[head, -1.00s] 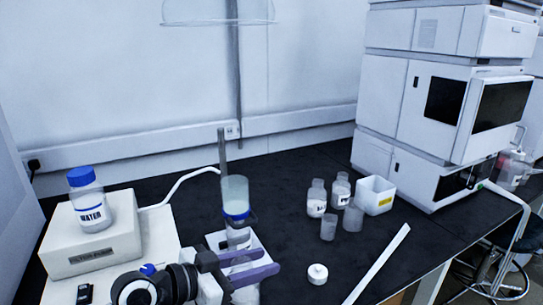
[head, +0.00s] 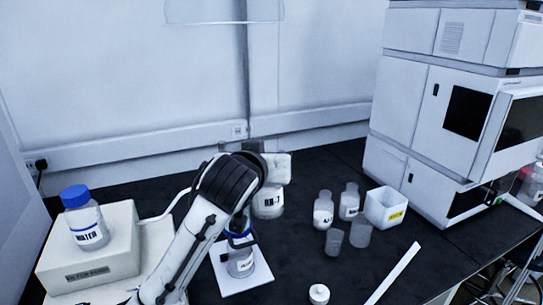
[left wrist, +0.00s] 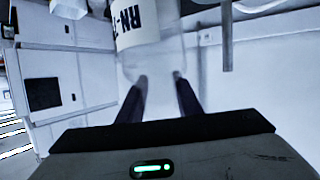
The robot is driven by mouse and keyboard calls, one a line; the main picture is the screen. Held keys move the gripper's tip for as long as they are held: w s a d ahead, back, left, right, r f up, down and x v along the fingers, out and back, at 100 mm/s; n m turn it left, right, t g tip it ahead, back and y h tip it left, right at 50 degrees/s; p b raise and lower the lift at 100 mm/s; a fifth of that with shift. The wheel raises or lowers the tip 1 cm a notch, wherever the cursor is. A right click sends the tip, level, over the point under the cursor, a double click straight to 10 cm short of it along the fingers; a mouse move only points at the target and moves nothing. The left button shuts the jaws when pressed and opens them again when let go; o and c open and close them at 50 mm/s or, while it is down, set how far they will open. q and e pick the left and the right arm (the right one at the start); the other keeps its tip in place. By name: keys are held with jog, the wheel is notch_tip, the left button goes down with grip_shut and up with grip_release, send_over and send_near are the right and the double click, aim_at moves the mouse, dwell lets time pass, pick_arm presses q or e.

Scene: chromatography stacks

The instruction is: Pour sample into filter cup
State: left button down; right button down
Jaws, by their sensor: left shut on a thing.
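A clear bottle with a white "RN" label (head: 268,203) is held up behind my left arm, roughly upright in the head view. In the left wrist view the bottle (left wrist: 150,55) lies between the dark fingers of my left gripper (left wrist: 160,82), which is shut on it. In the head view the fingers are hidden by my wrist. The filter flask with a blue clamp (head: 240,262) stands on a white plate (head: 262,280), below and left of the bottle. The filter cup above the clamp is mostly hidden behind my arm. My right gripper is not in view.
A white pump box (head: 88,250) carries a blue-capped water bottle (head: 88,228). Two labelled bottles (head: 323,210), two small beakers (head: 334,242) and a white open box (head: 385,208) stand to the right. A white cap (head: 319,294) lies in front. The chromatography stack (head: 440,110) is at right.

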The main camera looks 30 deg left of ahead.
pick_arm(q)
jog(key=shift+w+a+n+g+h, duration=0.15)
jog(key=shift+a+n+g+h, duration=0.35)
jog(key=shift+a+n+h, duration=0.55)
jog(key=shift+a, duration=0.15)
jog(key=shift+w+a+f+n, duration=0.1)
jog(key=shift+a+n, duration=0.25)
jog(key=shift+a, duration=0.05)
jog(key=shift+h, duration=0.25)
jog(key=shift+f+n, duration=0.25)
jog(key=shift+n, duration=0.05)
jog(key=shift+h, duration=0.3)
jog(key=shift+f+n+g, duration=0.3)
jog(key=shift+h, duration=0.3)
